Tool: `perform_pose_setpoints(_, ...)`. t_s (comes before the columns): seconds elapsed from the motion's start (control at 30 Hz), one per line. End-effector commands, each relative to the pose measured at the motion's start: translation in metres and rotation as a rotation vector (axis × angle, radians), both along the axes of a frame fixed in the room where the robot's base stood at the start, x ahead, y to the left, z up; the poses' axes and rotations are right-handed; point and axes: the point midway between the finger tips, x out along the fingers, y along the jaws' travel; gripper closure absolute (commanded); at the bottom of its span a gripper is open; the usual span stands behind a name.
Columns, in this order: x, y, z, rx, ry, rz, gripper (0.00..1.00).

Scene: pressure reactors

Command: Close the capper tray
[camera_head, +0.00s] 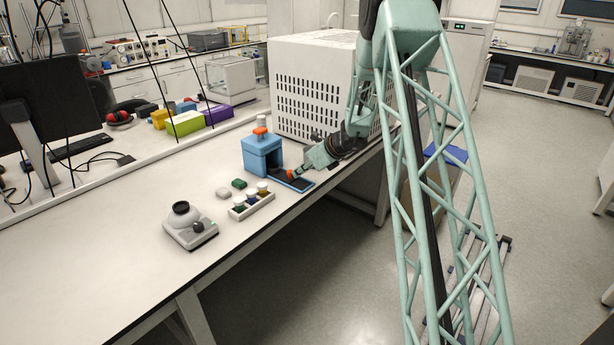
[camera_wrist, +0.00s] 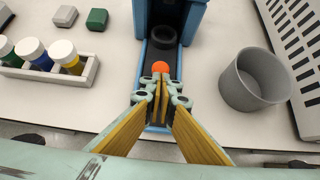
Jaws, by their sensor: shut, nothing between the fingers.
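The capper (camera_head: 262,153) is a blue box-shaped machine with an orange and white top, standing on the bench. Its tray (camera_head: 301,184) is slid out towards the bench's front edge. In the wrist view the blue-rimmed tray (camera_wrist: 146,62) has a dark channel running into the capper (camera_wrist: 168,12), with a dark ring (camera_wrist: 164,36) near the opening. An orange knob (camera_wrist: 160,67) sits on the tray. My gripper (camera_head: 292,175) is at the tray; in the wrist view its fingertips (camera_wrist: 160,78) are together, right at the knob's near side. Whether they touch it I cannot tell.
A rack (camera_head: 252,206) of several capped vials stands left of the capper, with a small grey block and a green block (camera_head: 239,183) nearby. A grey cup (camera_wrist: 253,80) is close on the tray's right. A white vented machine (camera_head: 311,90) stands behind.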

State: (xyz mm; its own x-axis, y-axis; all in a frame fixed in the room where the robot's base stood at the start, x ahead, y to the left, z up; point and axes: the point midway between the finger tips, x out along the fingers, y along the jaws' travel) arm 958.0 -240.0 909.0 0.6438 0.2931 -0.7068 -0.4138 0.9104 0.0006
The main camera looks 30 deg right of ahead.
Motion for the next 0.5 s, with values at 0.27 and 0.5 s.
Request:
perform_pose_setpoints(0.27,0.043,0.020,0.001,-0.001,0.000,0.002,1.00)
perform_pose_setpoints(0.5,0.052,0.024,0.000,-0.001,0.000,0.001,1.00)
